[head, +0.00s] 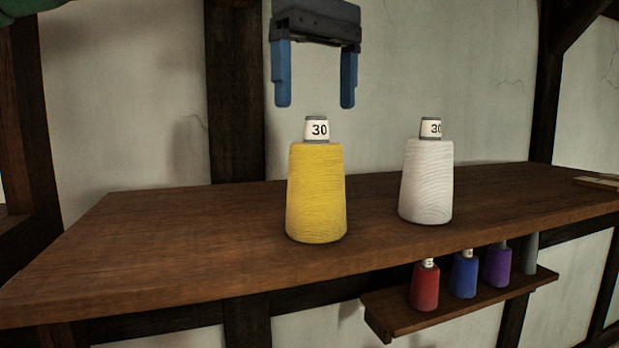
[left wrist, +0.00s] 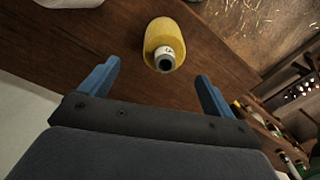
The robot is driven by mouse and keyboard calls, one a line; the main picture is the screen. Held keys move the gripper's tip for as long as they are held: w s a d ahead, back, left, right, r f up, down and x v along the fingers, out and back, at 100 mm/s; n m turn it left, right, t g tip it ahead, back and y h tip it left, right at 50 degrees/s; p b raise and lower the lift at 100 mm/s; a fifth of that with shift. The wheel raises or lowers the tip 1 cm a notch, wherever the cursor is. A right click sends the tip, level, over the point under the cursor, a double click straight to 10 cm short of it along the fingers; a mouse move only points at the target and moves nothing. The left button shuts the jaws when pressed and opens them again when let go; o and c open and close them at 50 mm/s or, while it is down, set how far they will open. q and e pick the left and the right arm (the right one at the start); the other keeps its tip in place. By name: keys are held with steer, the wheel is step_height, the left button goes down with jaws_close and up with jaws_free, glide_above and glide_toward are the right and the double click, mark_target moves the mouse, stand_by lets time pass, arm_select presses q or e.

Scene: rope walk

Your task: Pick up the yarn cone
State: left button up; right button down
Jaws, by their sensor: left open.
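A yellow yarn cone (head: 316,195) with a white top marked 30 stands upright on the wooden shelf (head: 150,235). A white yarn cone (head: 427,185), also marked 30, stands upright to its right. My left gripper (head: 315,105) is open and empty, fingers pointing down, above the top of the yellow cone. In the left wrist view the yellow cone (left wrist: 165,38) lies beyond and between the blue fingertips (left wrist: 158,68), apart from them. The task does not say which cone. My right gripper is in neither view.
A small lower shelf (head: 400,322) under the front edge holds red (head: 424,287), blue (head: 465,276) and purple (head: 497,266) spools and a grey one (head: 531,254). A flat pale object (head: 598,182) lies at the far right. The shelf's left part is clear.

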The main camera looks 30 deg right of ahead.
mark_target(316, 133)
arm_select(q)
steer(key=shift+f+p, duration=0.3)
steer(key=shift+f, duration=0.2)
steer(key=f+p, duration=0.3)
steer(key=f, duration=0.1)
steer(key=shift+s+a+f, duration=0.1)
steer(key=shift+s+a, duration=0.15)
steer(key=shift+a, duration=0.05)
steer(key=shift+w+f, duration=0.1)
steer(key=shift+f, duration=0.4)
steer(key=c, duration=1.5)
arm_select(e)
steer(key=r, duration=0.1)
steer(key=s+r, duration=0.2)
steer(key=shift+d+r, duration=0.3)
arm_select(q)
steer(key=shift+r, duration=0.1)
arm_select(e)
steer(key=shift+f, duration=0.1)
